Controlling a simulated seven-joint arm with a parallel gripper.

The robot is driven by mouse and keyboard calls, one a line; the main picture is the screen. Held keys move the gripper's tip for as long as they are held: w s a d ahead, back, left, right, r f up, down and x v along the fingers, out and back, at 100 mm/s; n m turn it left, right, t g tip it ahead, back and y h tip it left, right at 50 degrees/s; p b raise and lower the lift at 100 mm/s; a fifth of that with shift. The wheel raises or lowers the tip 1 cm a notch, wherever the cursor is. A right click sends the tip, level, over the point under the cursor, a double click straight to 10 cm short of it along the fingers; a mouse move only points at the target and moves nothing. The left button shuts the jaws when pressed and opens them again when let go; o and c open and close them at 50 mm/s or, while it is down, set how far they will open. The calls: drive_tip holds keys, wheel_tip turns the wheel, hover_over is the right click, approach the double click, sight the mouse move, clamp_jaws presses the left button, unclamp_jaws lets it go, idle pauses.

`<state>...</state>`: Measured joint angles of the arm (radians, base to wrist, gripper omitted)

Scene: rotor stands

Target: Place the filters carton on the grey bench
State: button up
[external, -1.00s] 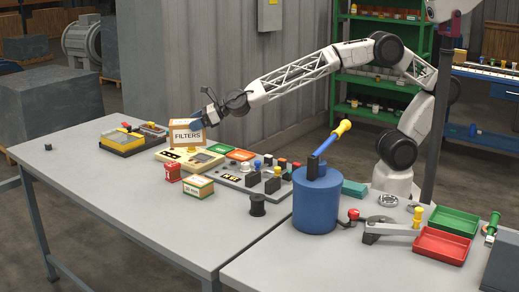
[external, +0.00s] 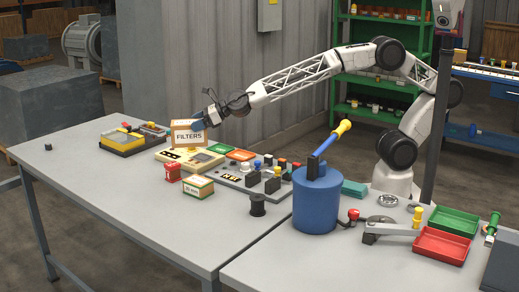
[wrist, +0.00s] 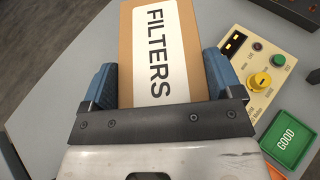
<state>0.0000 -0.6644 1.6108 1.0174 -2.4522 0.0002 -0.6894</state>
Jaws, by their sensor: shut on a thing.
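The filters carton (external: 187,133) is a brown box with a white label reading FILTERS. It also fills the top middle of the wrist view (wrist: 182,50). My gripper (external: 204,117) is shut on the carton, with a blue finger on each side of it in the wrist view (wrist: 160,85). The carton appears upright, at the beige control panel in the external view; I cannot tell whether its bottom touches anything. The grey bench (external: 130,215) is the long table under these things, with bare surface at its front and left.
The beige panel (external: 193,158) has a yellow knob, shown in the wrist view (wrist: 259,82). A green GOOD tray (wrist: 287,139) lies beside it. A red box (external: 173,172), a small carton (external: 198,186) and a black spool (external: 257,205) stand nearer the front. A yellow-and-grey organizer (external: 125,140) stands left.

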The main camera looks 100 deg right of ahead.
drive_tip(key=shift+r, duration=0.25)
drive_tip(key=shift+r, duration=5.3)
drive_tip(key=s+a+f+n+g+y, duration=0.15)
drive_tip(key=s+a+n+y, duration=0.25)
drive_tip(key=a, duration=1)
drive_tip(key=s+a+f+n+g+y, duration=0.1)
drive_tip(key=s+a+n+g+y, duration=0.3)
drive_tip(key=a, duration=1)
drive_tip(key=s+a+f+n+g+y, duration=0.15)
drive_tip(key=s+a+n+y, duration=0.3)
drive_tip(key=a, duration=1.05)
drive_tip(key=s+a+r+n+g+h, duration=0.1)
drive_tip(key=s+a+n+g, duration=0.4)
drive_tip(key=s+a, duration=0.6)
drive_tip(key=s+a+r+n+g+h, duration=0.15)
drive_tip(key=s+a+n+g, duration=0.55)
drive_tip(key=s, duration=0.7)
drive_tip(key=s+a+r+n+g+h, duration=0.1)
drive_tip(key=s+a+n+g, duration=0.25)
drive_tip(key=s+a, duration=0.8)
wheel_tip(320, 180, down, 17)
drive_tip(key=s+d+m, duration=0.1)
